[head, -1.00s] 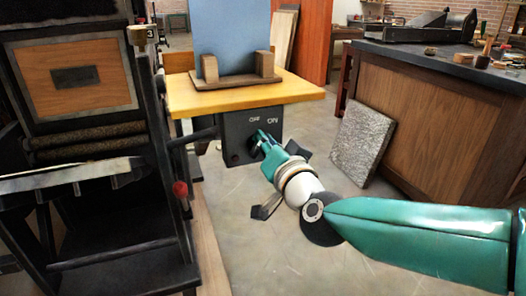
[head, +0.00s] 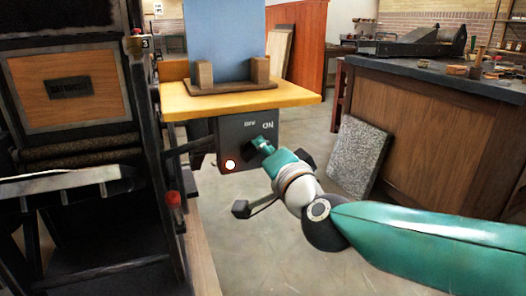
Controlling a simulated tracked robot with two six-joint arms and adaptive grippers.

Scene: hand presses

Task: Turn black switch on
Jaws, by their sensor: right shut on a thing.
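The dark switch box (head: 232,142) hangs under the yellow wooden shelf and bears the white words OFF and ON. The black switch (head: 257,143) is on its front, partly hidden by my right gripper, and appears turned toward ON. My right gripper (head: 264,147) reaches in from the right and is shut on the switch. A round lamp (head: 230,164) at the lower left of the box glows white with a red rim. My left gripper is not in view.
The yellow shelf (head: 200,104) carries a blue panel (head: 222,40) between wooden blocks. A dark press (head: 70,150) with a red knob (head: 174,199) stands at left. A wooden cabinet (head: 440,140) and a speckled slab (head: 356,155) stand at right. Floor between is open.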

